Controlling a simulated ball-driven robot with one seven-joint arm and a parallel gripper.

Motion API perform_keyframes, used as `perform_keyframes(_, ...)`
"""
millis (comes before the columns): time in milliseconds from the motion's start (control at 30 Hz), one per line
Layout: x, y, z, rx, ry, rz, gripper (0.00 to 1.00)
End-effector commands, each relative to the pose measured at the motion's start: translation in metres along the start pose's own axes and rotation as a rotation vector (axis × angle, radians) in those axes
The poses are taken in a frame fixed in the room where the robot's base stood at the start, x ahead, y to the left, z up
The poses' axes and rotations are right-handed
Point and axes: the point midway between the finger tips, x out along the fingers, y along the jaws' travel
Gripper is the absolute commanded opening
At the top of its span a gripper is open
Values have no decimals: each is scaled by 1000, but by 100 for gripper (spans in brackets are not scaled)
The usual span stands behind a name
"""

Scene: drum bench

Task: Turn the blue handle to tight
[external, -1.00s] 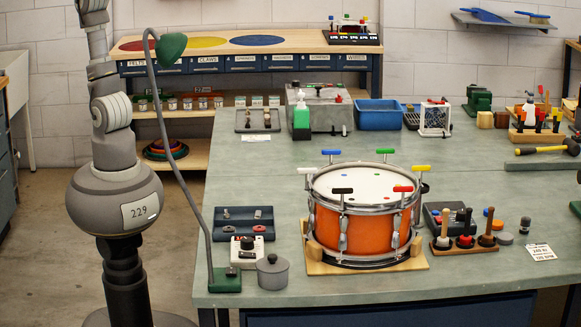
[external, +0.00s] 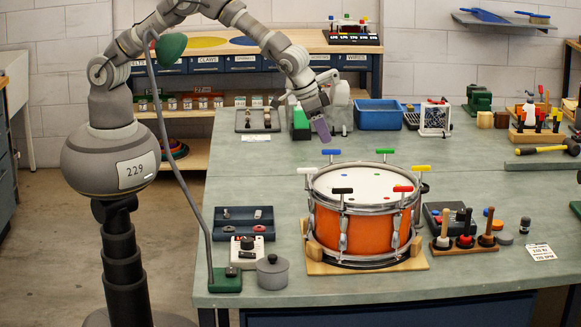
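The orange drum (external: 368,233) sits in a wooden cradle (external: 322,268) on the grey-green bench. T-shaped handles with coloured bars stand around its rim. The blue handle (external: 331,152) is at the back left of the rim, its bar lying roughly left to right. The green handle (external: 385,151) is at the back right, with yellow, red, black and white ones around the rest. My gripper (external: 322,131) hangs in the air above and behind the blue handle, pointing down, apart from it. Its fingers are too small to tell whether open or shut.
A green lamp (external: 172,46) on a thin bent post stands at the bench's left front. A grey pot (external: 272,273) and a white dial box (external: 245,252) are left of the drum. Mallets (external: 466,230) stand to its right. A blue bin (external: 379,113) is behind.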

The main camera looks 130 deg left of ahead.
Motion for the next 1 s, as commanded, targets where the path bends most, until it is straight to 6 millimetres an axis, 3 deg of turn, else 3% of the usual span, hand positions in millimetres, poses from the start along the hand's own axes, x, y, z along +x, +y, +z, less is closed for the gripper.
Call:
perform_keyframes(100, 24, 0, 2, 2, -2, 0, 38)
perform_keyframes(300, 54, 0, 1, 2, 0, 1, 38)
perform_keyframes(667, 62, 1, 0, 3, 2, 2, 38)
perform_keyframes(867, 62, 1, 0, 4, 2, 2, 0)
perform_keyframes(1000, 62, 1, 0, 4, 1, 2, 0)
